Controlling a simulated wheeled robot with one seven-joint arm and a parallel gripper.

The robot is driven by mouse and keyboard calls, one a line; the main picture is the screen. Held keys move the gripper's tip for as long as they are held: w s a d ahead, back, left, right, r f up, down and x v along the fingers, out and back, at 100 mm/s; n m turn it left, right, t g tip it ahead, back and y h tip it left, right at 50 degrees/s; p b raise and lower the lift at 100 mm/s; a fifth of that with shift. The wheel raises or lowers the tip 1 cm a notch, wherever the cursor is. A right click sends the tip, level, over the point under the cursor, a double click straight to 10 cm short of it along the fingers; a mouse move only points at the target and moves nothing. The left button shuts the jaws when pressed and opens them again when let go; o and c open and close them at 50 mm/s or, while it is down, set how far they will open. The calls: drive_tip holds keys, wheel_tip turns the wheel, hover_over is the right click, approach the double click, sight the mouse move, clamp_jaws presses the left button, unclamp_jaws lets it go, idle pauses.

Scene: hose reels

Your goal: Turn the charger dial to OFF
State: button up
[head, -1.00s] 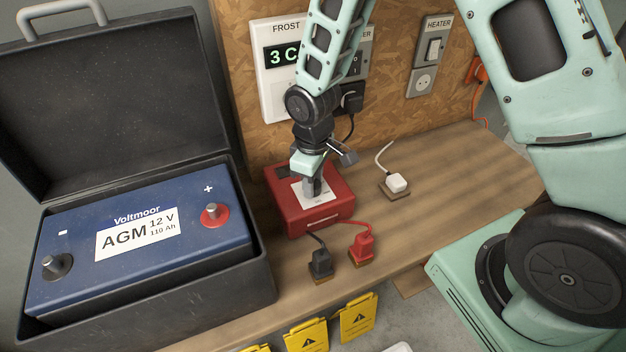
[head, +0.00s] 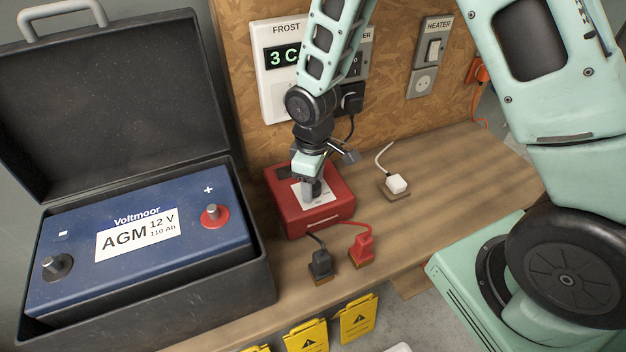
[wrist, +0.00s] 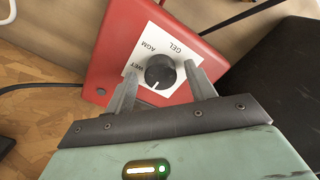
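The red charger (head: 335,205) sits on the wooden bench, with a white label plate on its top. In the wrist view the charger (wrist: 110,55) shows a round black dial (wrist: 160,72) on the plate, marked WET, AGM and GEL. The dial's white mark points toward the bottom of the picture, toward my gripper's palm. I cannot see the word OFF. My gripper (head: 312,192) points down over the charger. In the wrist view its two fingers (wrist: 161,75) stand on either side of the dial, apart, with a gap visible beside it.
An open black box (head: 262,290) with a blue battery (head: 75,250) stands left of the charger. A black plug (head: 320,262) and a red plug (head: 361,248) sit in front, a white plug (head: 397,183) to the right. A panel with switches rises behind.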

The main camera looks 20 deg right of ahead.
wheel_tip(320, 180, up, 17)
drive_tip(key=b, duration=0.2)
drive_tip(key=shift+r, duration=0.2)
idle(0.5)
drive_tip(key=s+a, duration=0.3)
drive_tip(key=s, duration=0.7)
drive_tip(key=s+a+m, duration=0.1)
drive_tip(key=s+a, duration=0.2)
drive_tip(key=s, duration=0.8)
drive_tip(key=shift+s+f+y, duration=0.15)
drive_tip(key=shift+f+y, duration=0.15)
drive_tip(key=shift+f, duration=0.05)
drive_tip(key=shift+a, duration=0.1)
